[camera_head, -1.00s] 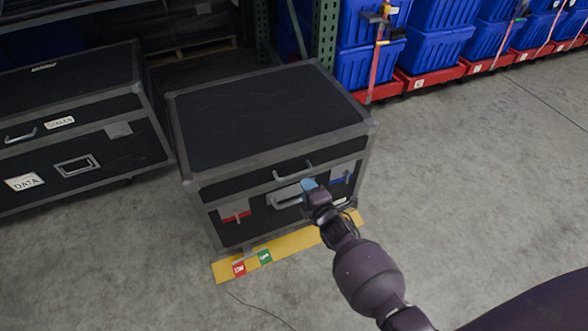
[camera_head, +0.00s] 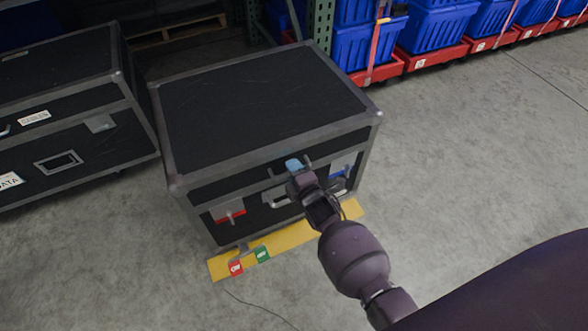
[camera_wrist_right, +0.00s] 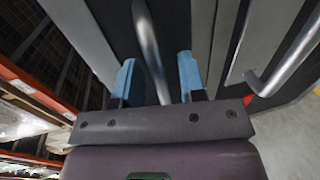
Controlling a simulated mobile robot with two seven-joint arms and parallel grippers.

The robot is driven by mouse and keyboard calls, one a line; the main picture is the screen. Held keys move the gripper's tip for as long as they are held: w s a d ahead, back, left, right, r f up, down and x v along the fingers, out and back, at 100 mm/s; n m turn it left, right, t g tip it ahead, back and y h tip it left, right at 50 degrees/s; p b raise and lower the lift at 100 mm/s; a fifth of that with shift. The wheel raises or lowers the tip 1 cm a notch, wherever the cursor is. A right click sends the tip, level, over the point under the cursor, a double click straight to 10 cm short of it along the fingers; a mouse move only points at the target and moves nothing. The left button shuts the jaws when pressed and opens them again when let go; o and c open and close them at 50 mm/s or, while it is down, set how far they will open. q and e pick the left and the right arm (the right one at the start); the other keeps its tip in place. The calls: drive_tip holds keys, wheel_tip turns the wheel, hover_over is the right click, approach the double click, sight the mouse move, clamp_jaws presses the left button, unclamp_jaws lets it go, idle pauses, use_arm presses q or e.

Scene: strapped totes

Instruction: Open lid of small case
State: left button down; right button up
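The small black case (camera_head: 262,160) with grey metal edges stands on the floor in the middle of the head view, its lid (camera_head: 260,105) down. My right gripper (camera_head: 293,166) is at the lid's front handle. In the right wrist view, the blue fingertips of the gripper (camera_wrist_right: 158,78) are apart, with the metal handle bar (camera_wrist_right: 147,45) between them. I see a gap on each side of the bar. A red latch (camera_head: 228,212) and a blue latch (camera_head: 340,172) are on the case front; the arm partly hides the lower handle (camera_head: 275,198). My left gripper is out of view.
A larger black case (camera_head: 60,110) stands close on the left. A yellow strip (camera_head: 290,238) with red and green tags lies along the case's front. Blue totes (camera_head: 365,45) on red bases line the back. The floor to the right is clear.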

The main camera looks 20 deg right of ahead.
clamp_jaws()
